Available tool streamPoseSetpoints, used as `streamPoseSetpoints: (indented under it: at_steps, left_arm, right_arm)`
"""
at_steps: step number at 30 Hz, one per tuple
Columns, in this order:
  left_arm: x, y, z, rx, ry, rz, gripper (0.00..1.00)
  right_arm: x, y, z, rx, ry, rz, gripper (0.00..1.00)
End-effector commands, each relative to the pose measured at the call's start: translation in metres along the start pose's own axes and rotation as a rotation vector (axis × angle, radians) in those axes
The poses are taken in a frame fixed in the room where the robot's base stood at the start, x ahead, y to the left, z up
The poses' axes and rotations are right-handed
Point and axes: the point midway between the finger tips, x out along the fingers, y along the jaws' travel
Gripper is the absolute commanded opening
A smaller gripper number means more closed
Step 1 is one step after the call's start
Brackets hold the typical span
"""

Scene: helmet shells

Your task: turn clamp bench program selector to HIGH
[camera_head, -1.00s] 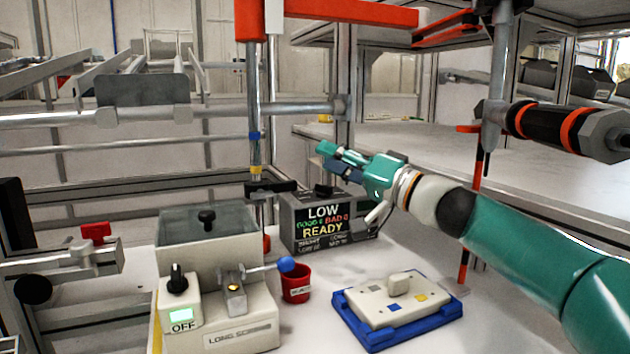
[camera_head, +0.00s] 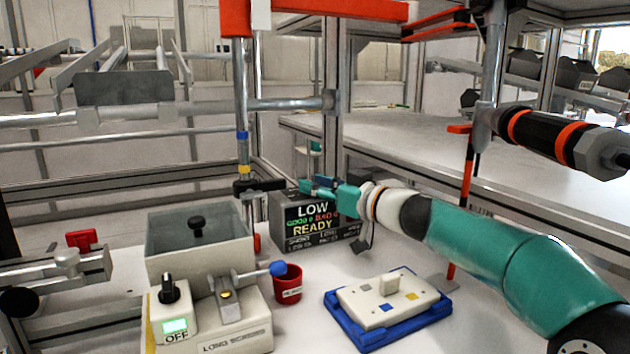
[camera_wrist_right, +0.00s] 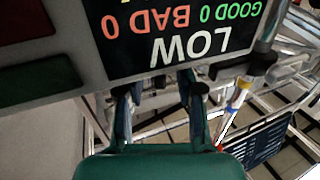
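A dark display box (camera_head: 318,222) stands on the bench in the middle of the head view and reads LOW, GOOD 0, BAD 0 and READY. In the right wrist view the same box (camera_wrist_right: 85,40) shows its lettering upside down. My right gripper (camera_head: 312,186) is just above the box's top edge. In the right wrist view the right gripper (camera_wrist_right: 158,100) has its fingers apart, with nothing clearly held between them. The selector's knob on this box cannot be made out; the gripper may hide it. My left gripper is not in view.
A white unit with a black knob (camera_head: 168,290) and OFF screen stands at front left. A blue-handled lever (camera_head: 277,268), a red cup (camera_head: 287,285) and a blue tray (camera_head: 362,338) are near the box. A vertical post (camera_head: 243,150) rises behind it.

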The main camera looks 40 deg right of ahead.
Motion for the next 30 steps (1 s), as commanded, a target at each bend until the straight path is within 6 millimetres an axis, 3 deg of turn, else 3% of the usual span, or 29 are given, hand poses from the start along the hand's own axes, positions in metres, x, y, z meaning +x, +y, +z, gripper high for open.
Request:
streamPoseSetpoints:
  at_steps: [4,12,13,19,23,24,30]
  left_arm:
    - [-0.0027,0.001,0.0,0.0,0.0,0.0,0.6]
    - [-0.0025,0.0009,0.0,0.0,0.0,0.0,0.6]
    - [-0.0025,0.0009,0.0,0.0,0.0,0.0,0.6]
    - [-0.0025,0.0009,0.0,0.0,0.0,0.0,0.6]
    - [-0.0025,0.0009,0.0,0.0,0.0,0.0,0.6]
    - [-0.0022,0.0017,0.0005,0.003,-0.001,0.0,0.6]
    - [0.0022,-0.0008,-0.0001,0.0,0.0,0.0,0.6]
  right_arm:
    - [0.0115,-0.0007,-0.0008,0.001,0.001,-0.002,0.36]
    - [0.0133,-0.0002,-0.0002,0.001,0.001,0.0,0.36]
    - [0.0133,-0.0002,-0.0002,0.001,0.001,0.0,0.35]
    - [0.013,-0.0001,-0.0002,0.001,0.001,0.0,0.01]
    - [0.0128,0.0,-0.0002,0.001,0.001,0.0,0.0]
    - [0.0111,0.009,0.0006,0.0,0.0,0.007,0.0]
    - [0.013,0.0007,0.0018,0.0,-0.001,0.014,0.0]
